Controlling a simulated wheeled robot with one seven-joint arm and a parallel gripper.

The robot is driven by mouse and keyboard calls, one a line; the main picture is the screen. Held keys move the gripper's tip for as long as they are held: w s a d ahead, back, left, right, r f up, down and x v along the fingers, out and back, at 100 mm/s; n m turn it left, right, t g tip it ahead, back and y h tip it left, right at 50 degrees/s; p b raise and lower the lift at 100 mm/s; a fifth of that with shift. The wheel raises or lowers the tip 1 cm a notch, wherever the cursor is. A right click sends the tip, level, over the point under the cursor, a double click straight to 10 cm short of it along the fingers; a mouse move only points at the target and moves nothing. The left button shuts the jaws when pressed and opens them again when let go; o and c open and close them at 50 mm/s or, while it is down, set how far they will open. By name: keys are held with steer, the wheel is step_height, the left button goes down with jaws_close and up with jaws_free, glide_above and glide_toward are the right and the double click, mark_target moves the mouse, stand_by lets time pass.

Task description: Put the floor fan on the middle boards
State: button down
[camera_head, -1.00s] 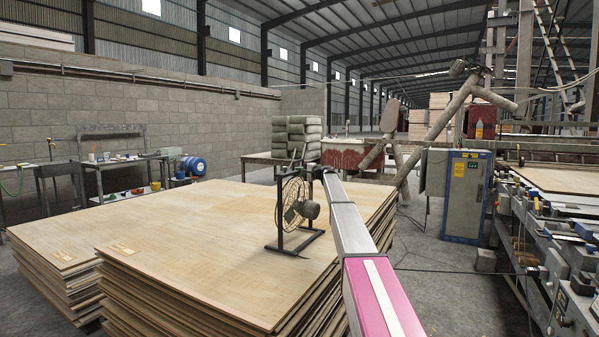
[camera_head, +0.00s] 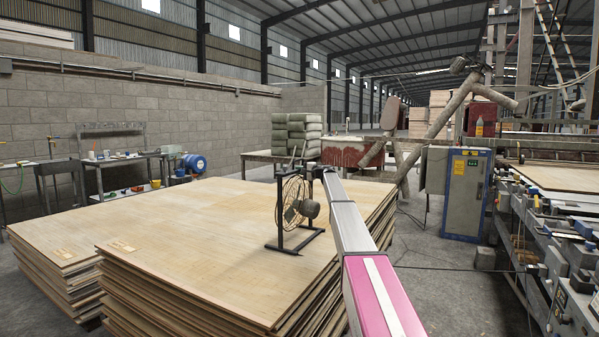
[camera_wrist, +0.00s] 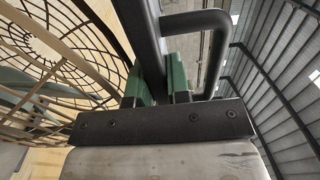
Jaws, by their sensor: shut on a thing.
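The floor fan (camera_head: 292,201) has a round wire cage, a dark motor and a black frame with a flat foot. It is upright over the pale top of the large board stack (camera_head: 190,235), toward its right side. Its foot looks level with the boards, but I cannot tell whether it touches them. My gripper (camera_head: 316,172) is at the top of the fan's frame. In the wrist view its green-padded jaws (camera_wrist: 155,84) are shut around a black bar of the fan (camera_wrist: 142,35), with the wire cage to the left. The fan partly hides the boards behind it.
Another board stack (camera_head: 55,250) stands at the left. Work tables (camera_head: 125,160) and a blue drum (camera_head: 193,164) are along the block wall. A blue cabinet (camera_head: 466,195) and machinery (camera_head: 560,240) stand at the right. The large stack's top is bare left of the fan.

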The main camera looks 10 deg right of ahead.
steer(key=c, duration=1)
jaws_free()
steer(key=shift+f, duration=0.15)
steer(key=v, duration=1.1)
